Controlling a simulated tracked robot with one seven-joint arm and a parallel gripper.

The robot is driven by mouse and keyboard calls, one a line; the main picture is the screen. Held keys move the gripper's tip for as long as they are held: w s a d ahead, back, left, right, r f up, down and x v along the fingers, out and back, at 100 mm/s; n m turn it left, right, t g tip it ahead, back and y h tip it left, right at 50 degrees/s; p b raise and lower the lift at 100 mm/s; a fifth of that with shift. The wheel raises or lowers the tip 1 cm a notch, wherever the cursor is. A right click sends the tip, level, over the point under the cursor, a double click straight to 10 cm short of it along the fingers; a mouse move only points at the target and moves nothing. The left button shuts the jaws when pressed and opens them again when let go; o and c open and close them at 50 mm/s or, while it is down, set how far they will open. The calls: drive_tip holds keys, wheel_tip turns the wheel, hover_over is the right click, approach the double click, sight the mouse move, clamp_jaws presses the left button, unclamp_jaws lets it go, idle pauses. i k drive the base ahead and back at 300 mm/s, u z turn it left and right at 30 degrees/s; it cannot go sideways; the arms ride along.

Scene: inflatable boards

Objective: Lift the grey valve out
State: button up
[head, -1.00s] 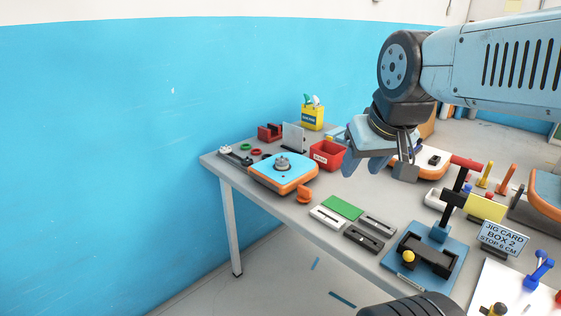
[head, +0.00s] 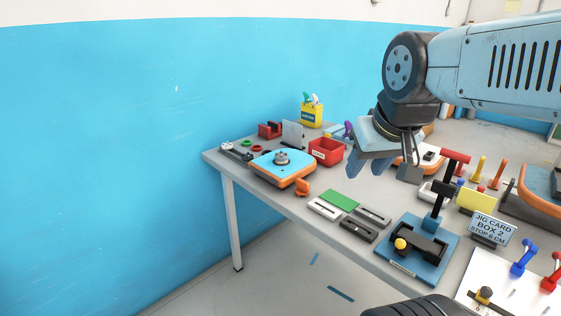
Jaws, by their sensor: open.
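The grey valve (head: 282,158) sits upright on top of a small board (head: 268,167) with a blue face and orange edge, on the far left part of the table. An orange fitting (head: 302,187) sticks out at the board's near corner. My gripper (head: 352,164) is open and empty, with its fingers pointing down and to the left. It hangs above the table to the right of the valve and clear of it. One finger is partly hidden behind the other.
A red bin (head: 326,152) stands between the board and my gripper. A yellow box (head: 312,115) and an upright grey plate (head: 292,135) stand behind the board. A green card (head: 339,200) and flat grey blocks lie in front. A jig with a red T-handle (head: 455,157) stands to the right.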

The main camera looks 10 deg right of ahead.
sight(282, 156)
drive_tip(key=k, duration=1.1)
drive_tip(key=z, duration=0.1)
drive_tip(key=i, duration=1.8)
drive_tip(key=u, duration=1.5)
drive_tip(key=i, duration=0.45)
drive_tip(key=z, duration=0.05)
